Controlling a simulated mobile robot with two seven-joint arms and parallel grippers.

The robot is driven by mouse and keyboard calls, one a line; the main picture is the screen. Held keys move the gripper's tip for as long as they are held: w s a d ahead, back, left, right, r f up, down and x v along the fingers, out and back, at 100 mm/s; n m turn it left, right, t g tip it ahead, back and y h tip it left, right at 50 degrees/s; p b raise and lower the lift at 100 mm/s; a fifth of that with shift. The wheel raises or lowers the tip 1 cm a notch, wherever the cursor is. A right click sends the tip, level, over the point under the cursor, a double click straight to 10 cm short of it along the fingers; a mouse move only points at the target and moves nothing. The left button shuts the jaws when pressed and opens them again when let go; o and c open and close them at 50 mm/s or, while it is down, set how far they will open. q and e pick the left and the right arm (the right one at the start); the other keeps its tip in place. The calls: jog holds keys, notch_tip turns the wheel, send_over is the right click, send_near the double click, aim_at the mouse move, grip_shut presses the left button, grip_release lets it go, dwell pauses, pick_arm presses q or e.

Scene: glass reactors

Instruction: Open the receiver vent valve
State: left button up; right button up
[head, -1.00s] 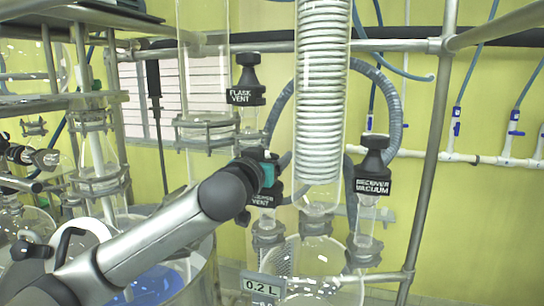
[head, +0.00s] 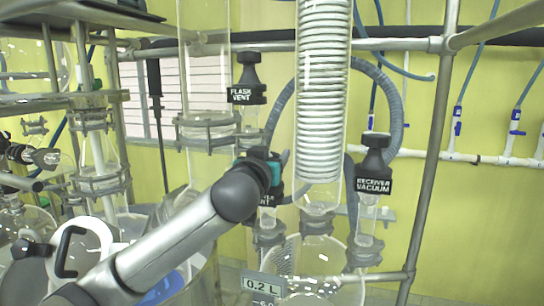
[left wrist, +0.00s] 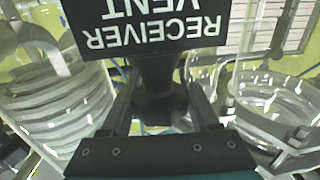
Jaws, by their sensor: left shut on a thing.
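The receiver vent valve is black, with a white-lettered label (left wrist: 150,28) that reads upside down in the left wrist view. Its black knob (left wrist: 158,78) stands between the two fingers of my left gripper (head: 262,163), which is shut on it. In the head view the gripper and forearm hide most of this valve. Only the end of its label (head: 266,199) shows there, above a clear glass neck. My right gripper is in neither view.
The flask vent valve (head: 247,82) stands just above and left of my gripper. The receiver vacuum valve (head: 373,165) is to the right. A glass coil condenser (head: 321,95) stands between them. A glass receiver with a 0.2 L display (head: 263,285) is below.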

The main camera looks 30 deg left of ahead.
pick_arm(q)
jog(key=n+y, duration=0.1)
jog(key=n+g+y, duration=0.2)
jog(key=y, duration=0.1)
jog(key=shift+s+a+b, duration=0.1)
jog(key=shift+a+b, duration=0.15)
jog(key=shift+b, duration=0.05)
jog(key=shift+s+a+n+g+y+b, duration=0.2)
jog(key=shift+n+g+y+b, duration=0.15)
jog(key=shift+n+g+y, duration=0.65)
jog(key=shift+s+a+n+g+y+b, duration=0.1)
jog(key=shift+a+n+g+y+b, duration=0.15)
jog(key=shift+n+g+y, duration=0.7)
jog(key=shift+y, duration=0.35)
jog(key=o, duration=1.1)
jog(key=shift+a, duration=0.1)
jog(key=shift+m+t, duration=0.25)
jog(key=shift+m, duration=0.1)
